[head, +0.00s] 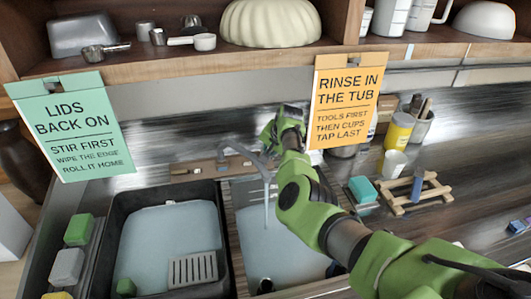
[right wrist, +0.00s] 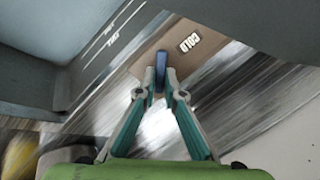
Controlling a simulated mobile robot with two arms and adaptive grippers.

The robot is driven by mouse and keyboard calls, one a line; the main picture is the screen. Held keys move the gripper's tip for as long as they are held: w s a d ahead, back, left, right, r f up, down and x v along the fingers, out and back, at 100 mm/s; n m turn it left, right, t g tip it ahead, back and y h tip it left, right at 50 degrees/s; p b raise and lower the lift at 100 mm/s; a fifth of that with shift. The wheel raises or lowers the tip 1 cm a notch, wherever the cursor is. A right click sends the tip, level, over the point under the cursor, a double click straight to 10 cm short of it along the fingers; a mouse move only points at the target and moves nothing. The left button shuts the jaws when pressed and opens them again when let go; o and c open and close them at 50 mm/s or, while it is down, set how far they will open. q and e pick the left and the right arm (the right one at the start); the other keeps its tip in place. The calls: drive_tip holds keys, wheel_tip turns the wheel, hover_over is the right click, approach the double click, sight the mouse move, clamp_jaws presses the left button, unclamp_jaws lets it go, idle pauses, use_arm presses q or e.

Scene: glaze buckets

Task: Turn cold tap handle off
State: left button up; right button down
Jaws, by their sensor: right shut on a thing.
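The cold tap handle (right wrist: 160,70) is a small blue lever in the right wrist view, beside a "COLD" label (right wrist: 190,42) on a brown board. My right gripper (right wrist: 160,84) is shut on the handle, with a fingertip on each side of it. In the head view my right arm reaches across the sink to the back, and its wrist hides the handle and fingertips. The grey tap (head: 264,165) stands just left of my arm, with a pale vertical streak like water below its spout. My left gripper is not in view.
A dark tub (head: 110,240) with pale liquid stands left of the sink basin (head: 285,250). Two hanging signs, green (head: 70,125) and orange (head: 345,100), flank the tap area. A teal sponge (head: 362,190), wooden rack (head: 412,195) and cup (head: 395,163) stand to the right.

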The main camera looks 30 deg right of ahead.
drive_tip(key=m+p, duration=0.1)
drive_tip(key=m, duration=0.2)
drive_tip(key=m+t+p, duration=0.1)
drive_tip(key=shift+s+p, duration=0.25)
drive_tip(key=shift+p, duration=0.05)
drive_tip(key=shift+s+f+m+t+p, duration=0.15)
drive_tip(key=shift+m+p, duration=0.35)
drive_tip(key=shift+m, duration=0.55)
drive_tip(key=shift+w+f+m+t+p, duration=0.1)
drive_tip(key=shift+m+t+p, duration=0.3)
drive_tip(key=shift+m, duration=0.65)
drive_tip(key=c, duration=2.1)
unclamp_jaws()
drive_tip(key=shift+c, duration=0.2)
